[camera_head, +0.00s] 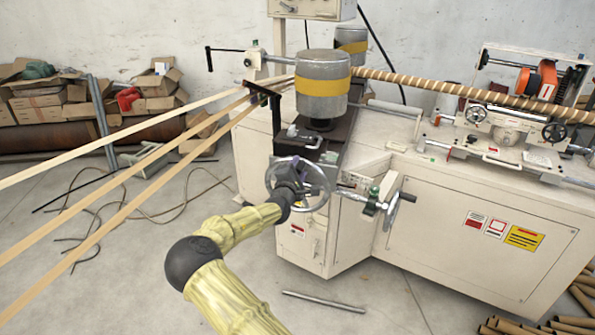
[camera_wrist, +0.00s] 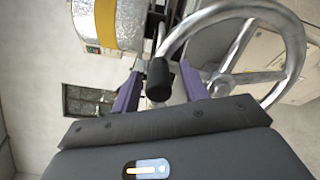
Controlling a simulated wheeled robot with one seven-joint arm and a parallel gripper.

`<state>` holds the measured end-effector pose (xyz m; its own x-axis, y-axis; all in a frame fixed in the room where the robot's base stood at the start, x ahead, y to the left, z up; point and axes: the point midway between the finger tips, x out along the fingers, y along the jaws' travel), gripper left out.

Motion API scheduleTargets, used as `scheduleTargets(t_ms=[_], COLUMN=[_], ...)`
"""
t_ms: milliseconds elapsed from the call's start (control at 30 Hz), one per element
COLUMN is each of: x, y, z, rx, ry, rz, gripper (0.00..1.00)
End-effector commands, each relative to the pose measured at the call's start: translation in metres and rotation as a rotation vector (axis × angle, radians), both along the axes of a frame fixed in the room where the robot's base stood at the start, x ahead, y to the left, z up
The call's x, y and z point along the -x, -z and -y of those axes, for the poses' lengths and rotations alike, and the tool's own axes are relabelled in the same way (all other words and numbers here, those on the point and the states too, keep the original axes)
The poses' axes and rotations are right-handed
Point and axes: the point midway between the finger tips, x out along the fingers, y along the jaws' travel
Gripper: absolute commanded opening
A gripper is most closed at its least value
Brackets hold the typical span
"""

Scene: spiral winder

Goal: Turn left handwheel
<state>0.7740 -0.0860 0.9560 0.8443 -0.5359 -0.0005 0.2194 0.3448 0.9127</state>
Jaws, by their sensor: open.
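The left handwheel is a shiny metal ring (camera_head: 327,186) on the front of the cream machine. In the wrist view its thick rim (camera_wrist: 297,50) and spokes fill the upper right. Its black handle knob (camera_wrist: 159,80) points toward the wrist camera. My gripper (camera_wrist: 160,73) is open, with one purple finger on each side of the knob and a visible gap on both sides. In the head view my gripper (camera_head: 288,178) is in front of the wheel and covers part of it, and the knob cannot be made out there.
A grey drum with a yellow band (camera_head: 322,85) stands above and behind the wheel. A crank with a black handle (camera_head: 407,197) sticks out to the right. Long wooden strips (camera_head: 140,165) run in from the left. A loose metal rod (camera_head: 324,301) lies on the floor.

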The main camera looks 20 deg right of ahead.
Motion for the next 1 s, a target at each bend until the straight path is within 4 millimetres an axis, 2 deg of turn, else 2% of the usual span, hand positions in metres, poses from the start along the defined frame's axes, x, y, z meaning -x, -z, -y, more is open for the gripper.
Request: scheduleTargets(t_ms=[167,367,1000], x=[0.005,0.025,0.126], y=[0.0,0.0,0.001], z=[-0.003,-0.016,-0.081], rx=[0.0,-0.001,-0.001], ry=[0.001,0.0,-0.003], rz=[0.0,0.001,-0.001], gripper=[0.44,0.44,0.44])
